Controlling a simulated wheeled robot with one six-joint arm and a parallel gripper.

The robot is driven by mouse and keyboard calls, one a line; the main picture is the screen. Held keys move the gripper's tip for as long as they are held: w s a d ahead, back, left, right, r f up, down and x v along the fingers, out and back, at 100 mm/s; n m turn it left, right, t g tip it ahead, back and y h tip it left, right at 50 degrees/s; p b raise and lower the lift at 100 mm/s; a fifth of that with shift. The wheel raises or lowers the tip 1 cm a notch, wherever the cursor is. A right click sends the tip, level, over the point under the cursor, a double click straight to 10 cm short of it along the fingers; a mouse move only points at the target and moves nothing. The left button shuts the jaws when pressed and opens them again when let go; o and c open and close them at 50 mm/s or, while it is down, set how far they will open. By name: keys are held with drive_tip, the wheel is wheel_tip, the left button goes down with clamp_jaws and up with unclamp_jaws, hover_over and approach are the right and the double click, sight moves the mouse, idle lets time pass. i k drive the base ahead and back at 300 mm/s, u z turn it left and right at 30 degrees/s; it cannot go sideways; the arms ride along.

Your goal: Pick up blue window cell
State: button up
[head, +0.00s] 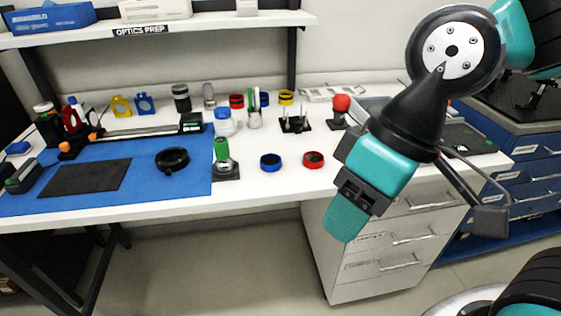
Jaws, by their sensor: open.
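A blue ring-shaped cell (271,162) lies flat on the white bench top, right of the blue mat. It looks like the blue window cell. A similar red ring (313,159) lies just to its right, apart from it. My gripper (345,221) hangs in front of the bench's front edge, to the right of and nearer than both rings. It is open and nothing shows in it. It is seen from the side, so the gap between its fingers is hidden.
A green-topped post on a dark base (226,162) stands close left of the blue ring. A black ring (172,159) lies on the blue mat (110,199). The bench front by the rings is clear.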

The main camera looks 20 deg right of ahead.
sight(269, 162)
drive_tip(key=u, duration=1.45)
drive_tip(key=i, duration=1.3)
drive_tip(key=z, duration=2.75)
